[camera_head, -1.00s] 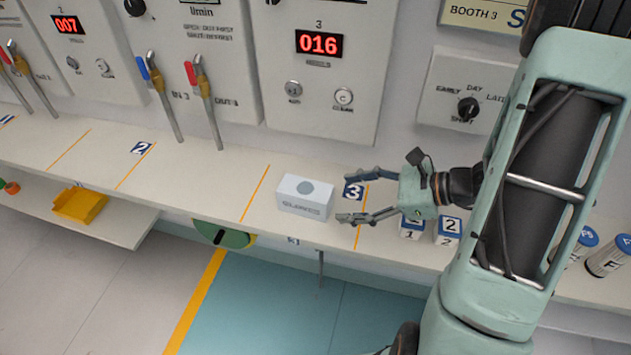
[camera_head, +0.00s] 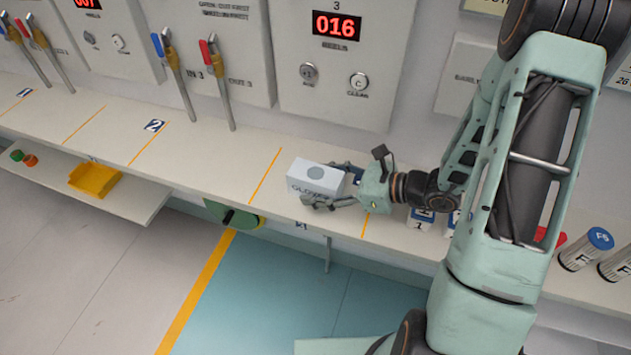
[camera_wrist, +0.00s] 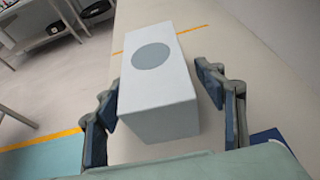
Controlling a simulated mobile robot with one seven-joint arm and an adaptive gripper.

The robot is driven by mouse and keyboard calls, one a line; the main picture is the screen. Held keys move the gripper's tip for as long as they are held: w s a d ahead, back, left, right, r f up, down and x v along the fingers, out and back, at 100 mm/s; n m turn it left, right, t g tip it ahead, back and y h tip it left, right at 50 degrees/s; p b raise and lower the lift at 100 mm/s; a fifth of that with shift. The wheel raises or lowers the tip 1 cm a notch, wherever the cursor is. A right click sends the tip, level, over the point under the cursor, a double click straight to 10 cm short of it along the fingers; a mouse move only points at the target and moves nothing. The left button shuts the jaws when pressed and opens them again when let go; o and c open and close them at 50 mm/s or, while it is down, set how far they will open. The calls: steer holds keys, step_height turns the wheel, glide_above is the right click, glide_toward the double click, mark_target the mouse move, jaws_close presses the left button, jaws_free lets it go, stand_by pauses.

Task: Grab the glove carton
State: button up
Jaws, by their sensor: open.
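The glove carton (camera_head: 314,177) is a pale white-grey box with a grey round patch on top and lettering on its front. It sits on the long shelf in front of the panel reading 016. My gripper (camera_head: 338,187) is open, with its fingers reaching along either side of the carton's right end. In the wrist view the carton (camera_wrist: 158,85) lies between the two fingertips of my gripper (camera_wrist: 158,92). A gap shows at the right finger; the left finger is very close to the carton's side, and I cannot tell if it touches.
Small numbered boxes (camera_head: 421,219) stand on the shelf (camera_head: 210,150) just right of my gripper, partly behind my arm. Lidded canisters (camera_head: 588,247) stand farther right. A blue-handled lever (camera_head: 157,45) and a red-handled lever (camera_head: 206,52) rise behind the shelf. The shelf left of the carton is clear.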

steer(key=shift+w+a+f, duration=0.2)
steer(key=shift+a+f, duration=0.05)
steer(key=shift+a, duration=0.25)
steer(key=c, duration=1.4)
steer(key=shift+r, duration=0.2)
